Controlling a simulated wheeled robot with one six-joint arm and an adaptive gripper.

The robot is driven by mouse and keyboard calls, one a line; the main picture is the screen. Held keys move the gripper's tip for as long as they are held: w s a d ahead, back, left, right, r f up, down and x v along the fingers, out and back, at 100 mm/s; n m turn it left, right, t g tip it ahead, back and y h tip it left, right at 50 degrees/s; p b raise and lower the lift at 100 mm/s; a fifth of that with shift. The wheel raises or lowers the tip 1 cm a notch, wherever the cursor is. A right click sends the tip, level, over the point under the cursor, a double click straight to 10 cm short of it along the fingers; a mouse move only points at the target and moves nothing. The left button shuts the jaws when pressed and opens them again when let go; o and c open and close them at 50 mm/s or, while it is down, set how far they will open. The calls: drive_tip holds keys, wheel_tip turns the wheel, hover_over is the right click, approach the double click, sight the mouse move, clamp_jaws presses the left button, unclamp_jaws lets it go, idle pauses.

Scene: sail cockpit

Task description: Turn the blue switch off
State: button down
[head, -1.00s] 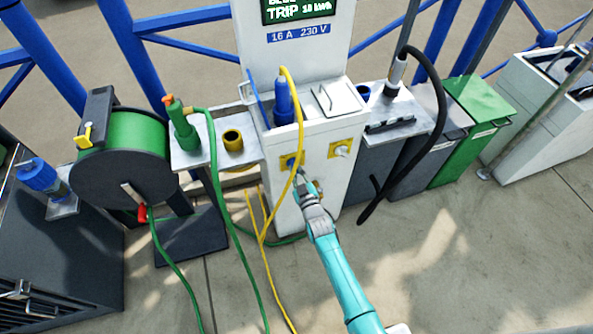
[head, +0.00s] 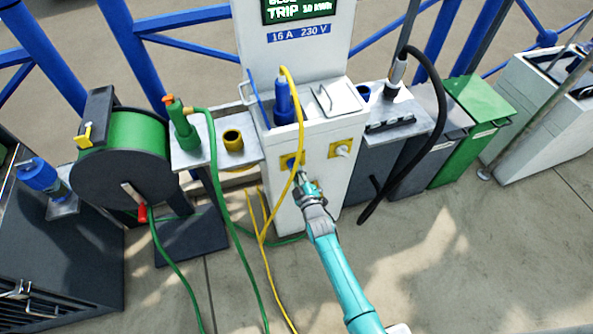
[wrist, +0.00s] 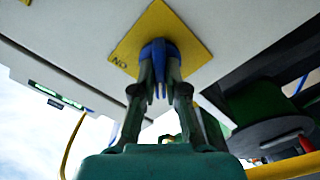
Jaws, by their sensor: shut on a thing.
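The blue switch (head: 290,162) is a knob on a yellow plate on the front of the white power pedestal (head: 301,216). In the wrist view the blue switch (wrist: 156,48) stands out from its yellow plate (wrist: 130,47), which carries the letters "ON" near one corner. My gripper (head: 300,173) reaches the pedestal front from below. In the wrist view my gripper (wrist: 160,82) has its two fingers closed on either side of the blue knob. The fingers hide part of the knob, and its exact angle is hard to tell.
A white switch (head: 343,151) on another yellow plate is just right. A yellow cable (head: 300,112) hangs from a blue plug (head: 284,103) close beside my gripper. A green hose reel (head: 135,150) stands left; a black hose (head: 436,88) hangs right. The floor at right is clear.

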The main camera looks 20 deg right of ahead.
drive_tip(key=c, duration=1.2)
unclamp_jaws()
drive_tip(key=s, duration=1.2)
